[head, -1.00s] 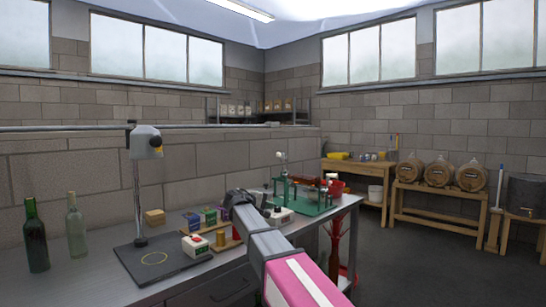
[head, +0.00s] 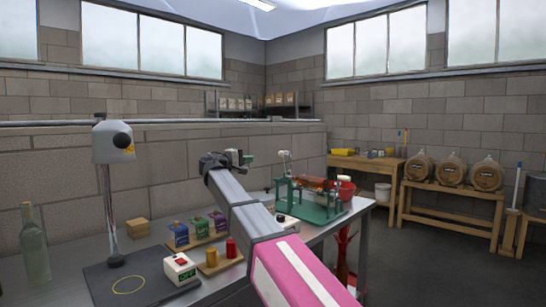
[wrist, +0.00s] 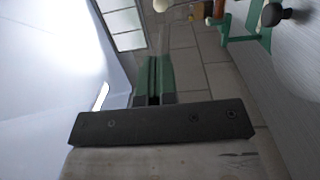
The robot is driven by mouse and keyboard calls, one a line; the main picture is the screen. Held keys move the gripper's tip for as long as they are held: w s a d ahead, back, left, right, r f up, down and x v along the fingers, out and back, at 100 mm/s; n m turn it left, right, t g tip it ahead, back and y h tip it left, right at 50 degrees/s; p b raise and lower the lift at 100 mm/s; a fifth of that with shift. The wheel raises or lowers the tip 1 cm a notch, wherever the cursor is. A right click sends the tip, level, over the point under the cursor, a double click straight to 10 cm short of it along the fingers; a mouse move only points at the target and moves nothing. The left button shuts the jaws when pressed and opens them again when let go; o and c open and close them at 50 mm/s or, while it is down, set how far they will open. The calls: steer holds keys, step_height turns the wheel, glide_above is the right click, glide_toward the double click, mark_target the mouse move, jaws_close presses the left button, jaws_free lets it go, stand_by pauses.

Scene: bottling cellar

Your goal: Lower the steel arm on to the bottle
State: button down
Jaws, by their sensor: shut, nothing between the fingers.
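A green bench frame (head: 318,208) stands at the right end of the table. A reddish-brown shape (head: 312,183) lies across it, perhaps the bottle; it is too small to be sure. A thin upright rod with a pale knob (head: 284,155) rises at its left side, seemingly the steel arm, standing up. My gripper (head: 243,158) is in the air to the left of this knob, apart from it. In the wrist view its green fingers (wrist: 153,75) are together and empty, and part of the green frame (wrist: 240,32) shows at the upper right.
A grey-headed stand (head: 113,150) with a black base (head: 135,280) is at the left, beside a clear bottle (head: 34,245).

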steer(key=x, duration=1.4)
steer(key=shift+f, duration=0.15)
steer(key=shift+d, duration=0.1)
